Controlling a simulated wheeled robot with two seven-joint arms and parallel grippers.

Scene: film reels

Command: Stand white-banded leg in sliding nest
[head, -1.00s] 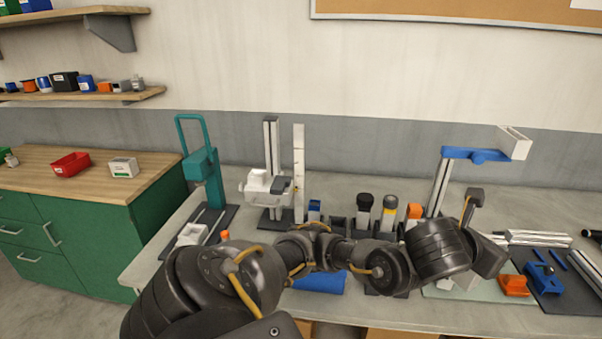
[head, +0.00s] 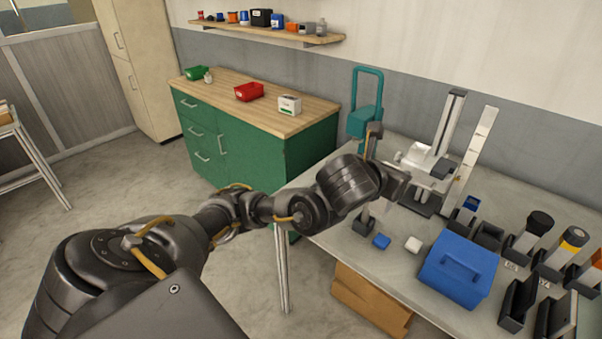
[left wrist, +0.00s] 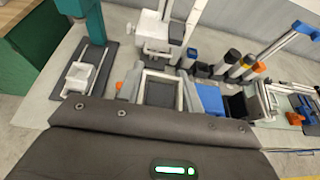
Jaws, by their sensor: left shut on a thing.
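My left gripper (head: 402,186) is over the bench, in front of the teal press (head: 364,118). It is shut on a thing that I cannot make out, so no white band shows. In the left wrist view the teal press (left wrist: 90,22) stands at upper left on a dark base. A white tray-like block, which looks like the sliding nest (left wrist: 79,77), sits between rails on that base. The wrist housing hides the lower half of that view. In the head view my arm covers the nest. My right gripper is not in view.
A white stand with a column (head: 450,125) is behind the gripper. A blue box (head: 458,268) and dark holders with black-topped (head: 540,222) and yellow-banded (head: 573,238) cylinders stand to the right.

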